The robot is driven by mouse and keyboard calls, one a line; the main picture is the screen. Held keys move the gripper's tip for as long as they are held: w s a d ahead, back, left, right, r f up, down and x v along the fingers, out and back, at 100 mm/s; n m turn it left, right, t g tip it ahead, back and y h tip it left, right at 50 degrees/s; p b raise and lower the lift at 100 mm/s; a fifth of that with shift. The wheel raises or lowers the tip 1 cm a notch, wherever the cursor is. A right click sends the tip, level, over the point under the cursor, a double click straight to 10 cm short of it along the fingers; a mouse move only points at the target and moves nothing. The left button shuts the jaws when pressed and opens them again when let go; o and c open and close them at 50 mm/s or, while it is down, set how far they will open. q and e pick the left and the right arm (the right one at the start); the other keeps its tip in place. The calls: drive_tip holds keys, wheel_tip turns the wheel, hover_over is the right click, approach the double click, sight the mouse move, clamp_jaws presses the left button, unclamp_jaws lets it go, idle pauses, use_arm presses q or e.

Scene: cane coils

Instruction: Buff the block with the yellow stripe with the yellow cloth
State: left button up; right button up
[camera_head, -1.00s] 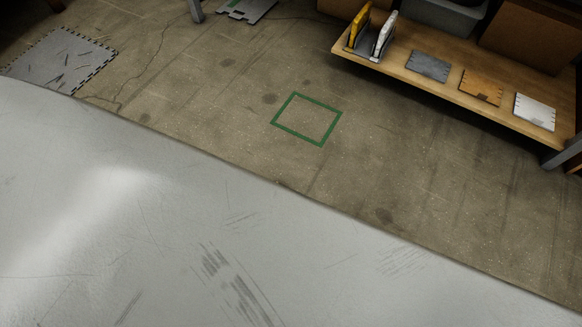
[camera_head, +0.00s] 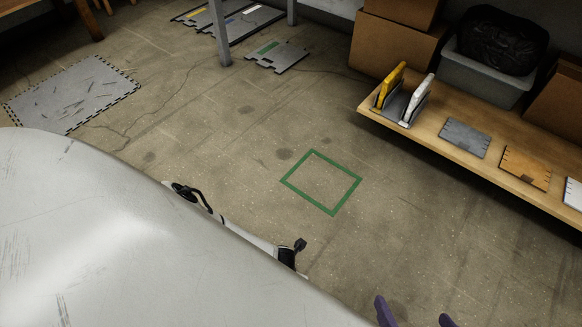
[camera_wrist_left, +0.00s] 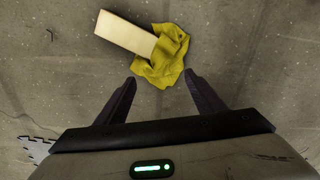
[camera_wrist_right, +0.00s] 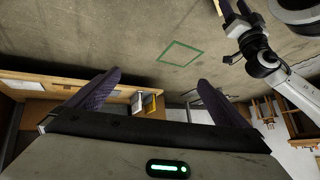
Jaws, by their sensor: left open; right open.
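In the left wrist view a crumpled yellow cloth (camera_wrist_left: 165,58) lies on the concrete floor. A pale, plain block (camera_wrist_left: 125,33) lies with one end against or under it; I see no stripe on its visible face. My left gripper (camera_wrist_left: 159,78) is open, its fingertips close to the cloth's near edge, one on each side; whether they touch it I cannot tell. Cloth and block are hidden in the head view. My right gripper (camera_head: 415,310) is open and empty at the bottom edge of the head view, over bare floor.
A green square outline (camera_head: 322,183) marks clear floor. A wooden shelf (camera_head: 400,137) holds a rack with yellow and white pieces, and flat tiles. A grey tile with a yellow stripe (camera_head: 192,14) lies at the back. A scratched grey mat (camera_head: 72,92) lies left.

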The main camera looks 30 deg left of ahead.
use_arm(q)
wheel_tip(320, 180, down, 8)
drive_tip(key=b, duration=0.8)
drive_tip(key=shift+s+d+p, duration=0.1)
drive_tip(key=shift+d+p, duration=0.05)
drive_tip(key=shift+p, duration=0.2)
drive_tip(key=shift+f, duration=0.95)
use_arm(e)
drive_tip(key=w+a+r+t+y, duration=0.1)
drive_tip(key=a+r+y, duration=0.2)
drive_tip(key=a+r, duration=0.1)
drive_tip(key=shift+r+t, duration=0.2)
drive_tip(key=shift+t, duration=0.1)
use_arm(q)
drive_tip(key=shift+f, duration=0.1)
